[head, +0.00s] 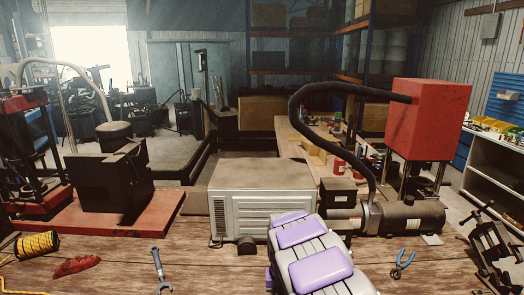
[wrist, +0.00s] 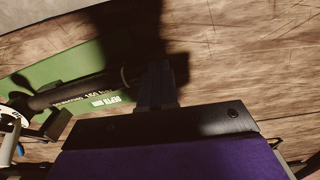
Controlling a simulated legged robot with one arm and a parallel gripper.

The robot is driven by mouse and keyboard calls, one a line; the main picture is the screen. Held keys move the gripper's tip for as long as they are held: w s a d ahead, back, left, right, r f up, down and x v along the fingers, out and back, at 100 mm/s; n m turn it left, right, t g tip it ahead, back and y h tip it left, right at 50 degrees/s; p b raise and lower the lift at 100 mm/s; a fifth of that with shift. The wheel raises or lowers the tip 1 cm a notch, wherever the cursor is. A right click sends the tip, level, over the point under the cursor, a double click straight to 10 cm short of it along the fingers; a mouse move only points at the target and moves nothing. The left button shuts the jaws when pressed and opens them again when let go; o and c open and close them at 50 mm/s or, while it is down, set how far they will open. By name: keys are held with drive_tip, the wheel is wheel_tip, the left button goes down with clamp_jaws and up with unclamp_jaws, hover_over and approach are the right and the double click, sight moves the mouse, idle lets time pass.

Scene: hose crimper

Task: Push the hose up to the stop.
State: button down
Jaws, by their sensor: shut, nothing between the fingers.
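In the wrist view a dark hose (wrist: 70,93) lies across a green board (wrist: 95,58) with white lettering that reads in part "DEPTH MM". The hose's right end is close to the left side of my gripper (wrist: 157,75). My gripper is shut and holds nothing. I cannot tell whether it touches the hose end. At the hose's left end are a pale round part (wrist: 12,116) and a dark bracket (wrist: 47,128). I cannot tell which part is the stop. The head view shows my purple-padded arm, but not my gripper or this hose.
The wooden bench (head: 120,262) carries a grey metal box (head: 262,200), a black motor unit (head: 405,217), blue-handled pliers (head: 403,262), a wrench (head: 160,270), a red rag (head: 76,265) and a yellow cord spool (head: 37,245). A thick black hose (head: 300,100) arches from a red box (head: 428,118).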

drive_tip(key=shift+w+d, duration=0.2)
drive_tip(key=shift+d, duration=1.6)
drive_tip(key=shift+a+p, duration=0.45)
drive_tip(key=shift+p, duration=0.05)
drive_tip(key=shift+r, duration=0.2)
drive_tip(key=shift+a+r+p, duration=0.1)
drive_tip(key=shift+r+p, duration=1.4)
drive_tip(key=shift+r, duration=2.3)
drive_tip(key=shift+s, duration=0.1)
